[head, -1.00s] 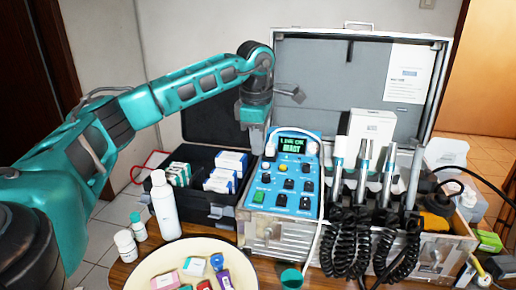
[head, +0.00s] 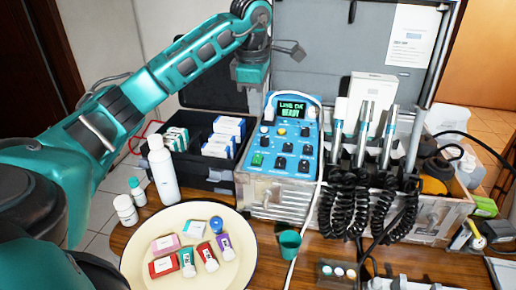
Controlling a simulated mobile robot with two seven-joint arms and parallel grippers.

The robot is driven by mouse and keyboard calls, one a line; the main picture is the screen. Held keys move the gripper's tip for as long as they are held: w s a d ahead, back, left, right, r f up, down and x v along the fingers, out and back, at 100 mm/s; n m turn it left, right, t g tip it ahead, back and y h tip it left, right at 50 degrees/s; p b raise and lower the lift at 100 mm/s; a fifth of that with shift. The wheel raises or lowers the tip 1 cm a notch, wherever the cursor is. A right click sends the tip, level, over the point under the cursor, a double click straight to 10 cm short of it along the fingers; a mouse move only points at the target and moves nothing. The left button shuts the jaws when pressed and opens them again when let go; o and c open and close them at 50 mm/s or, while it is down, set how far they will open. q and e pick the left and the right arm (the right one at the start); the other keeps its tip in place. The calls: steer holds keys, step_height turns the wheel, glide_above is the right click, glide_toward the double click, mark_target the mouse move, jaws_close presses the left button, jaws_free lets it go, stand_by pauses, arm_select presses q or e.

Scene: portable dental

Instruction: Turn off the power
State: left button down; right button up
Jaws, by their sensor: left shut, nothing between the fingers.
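The blue control panel (head: 283,160) of the dental unit faces up in the open metal case. Its small screen (head: 291,107) is lit with green text that looks like "LINE OK READY". A green switch (head: 257,159) sits at the panel's lower left, beside several black knobs and switches. My left gripper (head: 251,92) hangs behind and left of the panel's top, above the black case, apart from the panel. It is shut and empty; its fingertips are hard to make out. My right gripper is out of view.
Handpieces (head: 364,135) with coiled black cords stand right of the panel. A cream tray (head: 142,235) with small boxes and tubes, a white bottle (head: 163,175) and a green cup (head: 289,244) are in front. The black case (head: 197,180) holds boxes at left.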

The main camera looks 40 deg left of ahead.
arm_select(q)
steer(key=shift+f, duration=0.1)
glide_toward(257, 161)
steer(key=f, duration=0.1)
steer(key=w+a+f, duration=0.1)
steer(key=f, duration=0.1)
steer(key=w+f+b, duration=0.1)
steer(key=f, duration=0.1)
steer(key=shift+w+a, duration=0.2)
steer(key=shift+w, duration=0.05)
steer(key=shift+w+f, duration=0.1)
steer(key=shift+f, duration=0.6)
steer(key=shift+w+a+f, duration=0.1)
steer(key=shift+a+f, duration=0.05)
steer(key=shift+f, duration=0.2)
steer(key=shift+s, duration=0.25)
steer(key=shift+s+d+p, duration=0.3)
steer(key=shift+s+d, duration=0.2)
steer(key=shift+s, duration=0.1)
